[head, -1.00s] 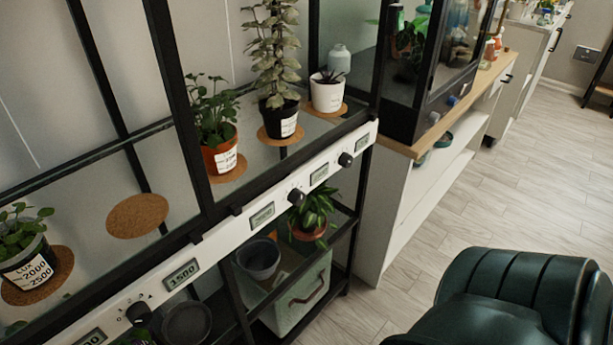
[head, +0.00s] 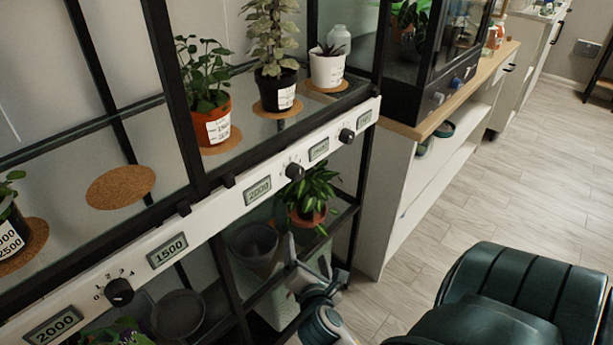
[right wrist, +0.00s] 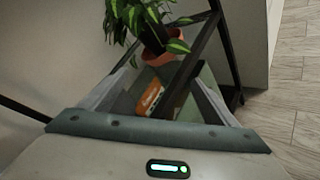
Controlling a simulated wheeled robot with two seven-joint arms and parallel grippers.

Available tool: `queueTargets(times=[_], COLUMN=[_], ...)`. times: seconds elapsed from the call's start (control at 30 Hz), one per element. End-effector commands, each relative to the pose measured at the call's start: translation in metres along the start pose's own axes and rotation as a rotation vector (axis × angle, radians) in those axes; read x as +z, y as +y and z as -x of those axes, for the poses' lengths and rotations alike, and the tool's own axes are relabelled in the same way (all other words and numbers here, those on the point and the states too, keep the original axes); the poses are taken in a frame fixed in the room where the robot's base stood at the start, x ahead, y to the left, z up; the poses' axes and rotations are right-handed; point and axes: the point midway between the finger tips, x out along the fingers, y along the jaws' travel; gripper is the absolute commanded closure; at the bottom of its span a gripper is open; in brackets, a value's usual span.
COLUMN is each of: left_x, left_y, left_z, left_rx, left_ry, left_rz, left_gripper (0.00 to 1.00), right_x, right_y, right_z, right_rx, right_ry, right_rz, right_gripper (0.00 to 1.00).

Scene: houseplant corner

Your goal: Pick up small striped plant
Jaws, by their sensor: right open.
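A small plant with green, pale-striped leaves (head: 312,184) in a terracotta pot (head: 306,219) stands on the lower shelf of the rack, under the white control panel. It also shows at the top of the right wrist view, leaves (right wrist: 140,14) and pot (right wrist: 160,50). My right gripper (head: 317,262) is open, just in front of and below the pot in the head view. In the right wrist view its spread fingers (right wrist: 163,80) point toward the pot, with nothing between them touching it. My left gripper is out of view.
A black rack post (head: 357,200) stands just right of the plant. An empty dark pot (head: 254,245) is to its left. A storage box lies below. The upper shelf holds several potted plants on cork mats.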

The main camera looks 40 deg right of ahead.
Motion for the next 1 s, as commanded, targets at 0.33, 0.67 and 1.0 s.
queueTargets(times=[0.33, 0.67, 1.0], left_x=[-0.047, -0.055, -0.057], left_y=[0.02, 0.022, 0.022], left_z=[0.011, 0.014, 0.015], left_rx=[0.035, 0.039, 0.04], left_ry=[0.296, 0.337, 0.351], left_rz=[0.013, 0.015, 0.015], left_gripper=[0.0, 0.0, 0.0], right_x=[0.042, 0.048, 0.05], right_y=[0.028, 0.033, 0.034], right_z=[-0.027, -0.029, -0.038], right_rx=[0.057, 0.053, 0.053], right_ry=[-0.268, -0.304, -0.305], right_rz=[0.655, 0.751, 0.749], right_gripper=[0.18, 0.18, 0.18])
